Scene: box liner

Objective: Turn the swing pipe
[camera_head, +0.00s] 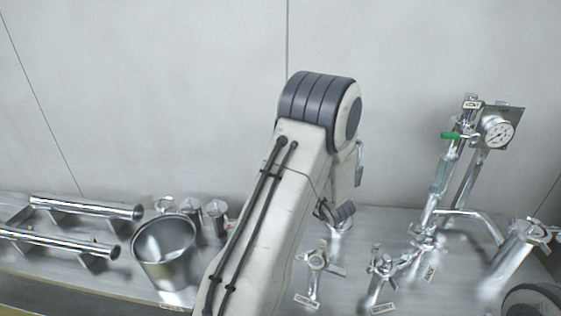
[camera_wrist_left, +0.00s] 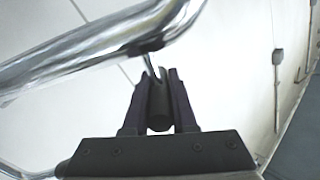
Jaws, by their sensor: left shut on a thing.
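In the left wrist view, a shiny bent metal pipe (camera_wrist_left: 95,45), which looks like the swing pipe, crosses the upper left. A short dark grip (camera_wrist_left: 159,108) hangs under it on a thin metal stem. My left gripper (camera_wrist_left: 160,82) is shut on this grip, with one dark finger on each side. In the head view my left arm rises across the middle and bends down behind its elbow. It hides most of the pipe and the left gripper there. My right gripper is not in view.
On the steel bench, a metal pot (camera_head: 165,250) and polished tubes (camera_head: 85,207) stand at left. Labelled valves (camera_head: 318,262) stand right of my arm. A plain wall is behind.

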